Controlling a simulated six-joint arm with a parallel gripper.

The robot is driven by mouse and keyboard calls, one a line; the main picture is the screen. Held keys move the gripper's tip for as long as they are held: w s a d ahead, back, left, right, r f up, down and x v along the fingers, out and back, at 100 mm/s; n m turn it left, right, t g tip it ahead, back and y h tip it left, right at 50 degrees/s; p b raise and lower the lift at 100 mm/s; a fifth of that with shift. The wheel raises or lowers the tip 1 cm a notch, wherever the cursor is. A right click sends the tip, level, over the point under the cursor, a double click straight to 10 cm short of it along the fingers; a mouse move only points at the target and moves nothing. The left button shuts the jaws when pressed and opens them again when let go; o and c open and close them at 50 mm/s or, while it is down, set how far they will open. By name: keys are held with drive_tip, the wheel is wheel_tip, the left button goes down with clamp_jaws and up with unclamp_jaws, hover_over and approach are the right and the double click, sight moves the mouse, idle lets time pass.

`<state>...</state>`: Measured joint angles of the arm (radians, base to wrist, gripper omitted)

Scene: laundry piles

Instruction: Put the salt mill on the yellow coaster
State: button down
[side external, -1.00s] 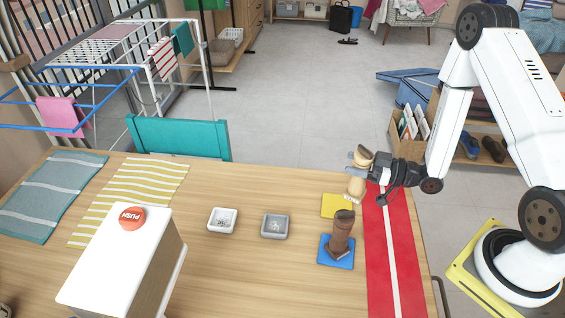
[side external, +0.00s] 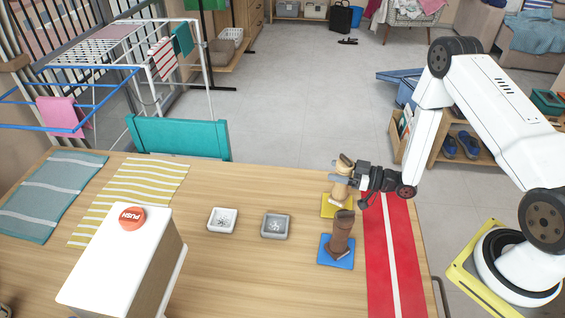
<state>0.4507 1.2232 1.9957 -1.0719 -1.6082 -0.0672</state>
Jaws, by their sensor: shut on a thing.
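The light wooden mill (side external: 341,190), which I take as the salt mill, stands upright in my gripper (side external: 345,178). My gripper comes in from the right and is shut on the mill's upper body. The mill is over the yellow coaster (side external: 328,212) and hides much of it. I cannot tell whether its base touches the coaster or hangs just above it. A dark brown mill (side external: 340,238) stands on the blue coaster (side external: 328,260), just in front of the yellow one.
A red runner with a white stripe (side external: 390,255) lies right of the coasters. A white dish (side external: 222,220) and a grey dish (side external: 275,226) sit to the left. A white box with a red push button (side external: 132,218) stands at the front left. Table between dishes and coasters is clear.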

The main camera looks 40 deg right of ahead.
drive_tip(key=shift+f, duration=1.25)
drive_tip(key=shift+f, duration=0.15)
unclamp_jaws()
drive_tip(key=shift+v, duration=6.05)
drive_tip(key=shift+w, duration=0.1)
